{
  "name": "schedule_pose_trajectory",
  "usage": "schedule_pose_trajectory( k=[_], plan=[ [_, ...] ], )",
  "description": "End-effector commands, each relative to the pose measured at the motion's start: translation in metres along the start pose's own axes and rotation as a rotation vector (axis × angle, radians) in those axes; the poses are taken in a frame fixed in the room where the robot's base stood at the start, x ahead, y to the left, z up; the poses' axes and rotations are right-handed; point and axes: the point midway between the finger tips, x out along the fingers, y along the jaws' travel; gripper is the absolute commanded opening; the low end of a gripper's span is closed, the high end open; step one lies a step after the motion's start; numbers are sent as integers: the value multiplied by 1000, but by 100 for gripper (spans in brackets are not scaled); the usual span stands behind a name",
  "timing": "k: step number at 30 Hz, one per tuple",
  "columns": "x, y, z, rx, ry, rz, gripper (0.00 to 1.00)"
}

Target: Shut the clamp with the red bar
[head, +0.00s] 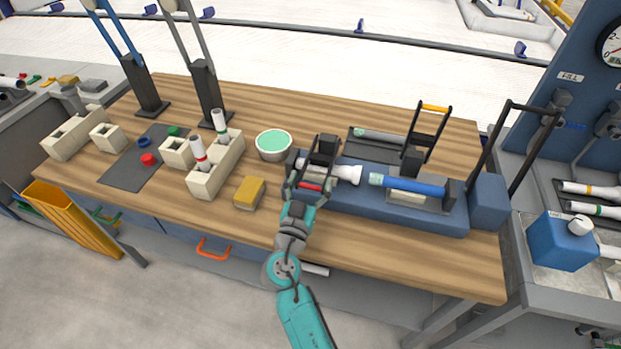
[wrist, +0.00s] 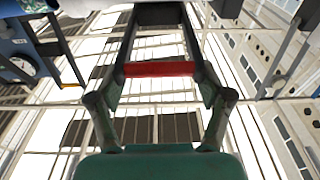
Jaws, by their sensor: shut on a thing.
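The red bar (head: 311,187) is the cross handle of a dark clamp frame (head: 325,148) at the left end of a blue fixture (head: 340,202). My gripper (head: 308,192) is shut on the red bar. In the wrist view the red bar (wrist: 160,69) lies across between my fingers (wrist: 158,100), with the dark clamp arms running away from it. A white pipe (head: 346,173) lies in the fixture beside the clamp, facing a blue pipe (head: 412,185) with a teal end. My gripper partly hides the clamp, and I cannot tell its exact angle.
A second clamp with an orange bar (head: 435,108) stands upright behind the blue pipe. A green-topped bowl (head: 273,144), a yellow block (head: 250,192) and a beige holder (head: 206,182) with pipes stand to the left. The table front (head: 400,250) is clear.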

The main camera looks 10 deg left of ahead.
Motion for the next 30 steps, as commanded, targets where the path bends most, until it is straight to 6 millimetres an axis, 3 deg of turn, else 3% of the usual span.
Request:
schedule_pose_trajectory(
  k=[9,10,11,23,30],
  plan=[
    [-1,0,2,-2,-4,0,15],
    [-1,0,2,-2,-4,-1,85],
    [-1,0,2,-2,-4,-1,93],
    [-3,0,1,-1,-1,-1,94],
    [-34,-1,2,-2,-2,-4,94]
  ],
)
